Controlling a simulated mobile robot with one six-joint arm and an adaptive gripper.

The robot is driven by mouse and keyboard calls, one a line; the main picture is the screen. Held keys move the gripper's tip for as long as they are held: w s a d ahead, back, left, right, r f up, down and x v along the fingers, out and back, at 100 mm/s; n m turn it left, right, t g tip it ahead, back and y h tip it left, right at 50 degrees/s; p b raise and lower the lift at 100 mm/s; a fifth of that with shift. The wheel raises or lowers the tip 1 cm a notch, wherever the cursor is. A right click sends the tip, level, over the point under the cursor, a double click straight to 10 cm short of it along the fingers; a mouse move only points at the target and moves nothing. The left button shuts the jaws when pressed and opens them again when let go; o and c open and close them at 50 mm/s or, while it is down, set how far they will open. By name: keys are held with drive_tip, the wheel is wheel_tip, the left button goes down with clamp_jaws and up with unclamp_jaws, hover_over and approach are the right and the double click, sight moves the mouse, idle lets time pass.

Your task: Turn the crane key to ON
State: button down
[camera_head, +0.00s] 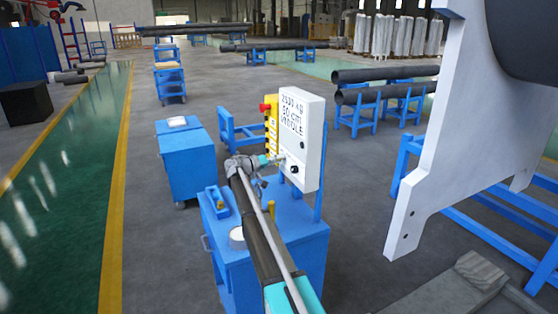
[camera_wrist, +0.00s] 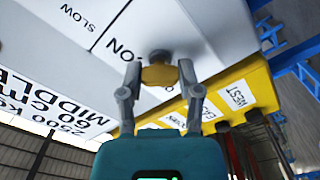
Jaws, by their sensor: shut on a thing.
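The white control box (camera_head: 302,130) stands upright on the blue cart, with black printing on its face. In the wrist view, the brass-coloured crane key (camera_wrist: 158,75) sits on a round, blurred mount on the white panel (camera_wrist: 75,75). My gripper (camera_wrist: 160,78) has one finger on each side of the key and is shut on it. Letters ending in "ON" show on the panel beside the key. In the head view my gripper (camera_head: 276,160) reaches the lower part of the box, and the key is too small to make out. I cannot tell the key's exact angle.
A yellow pendant (camera_head: 270,125) with a red button is beside the box. A large white plate (camera_head: 430,130) stands at the right. Another blue cart (camera_head: 186,160) is behind left.

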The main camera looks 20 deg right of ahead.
drive_tip(key=shift+s+a+m, duration=0.1)
drive_tip(key=shift+m, duration=0.4)
drive_tip(key=shift+c, duration=2.1)
unclamp_jaws()
drive_tip(key=shift+o, duration=0.7)
drive_tip(key=a, duration=1.2)
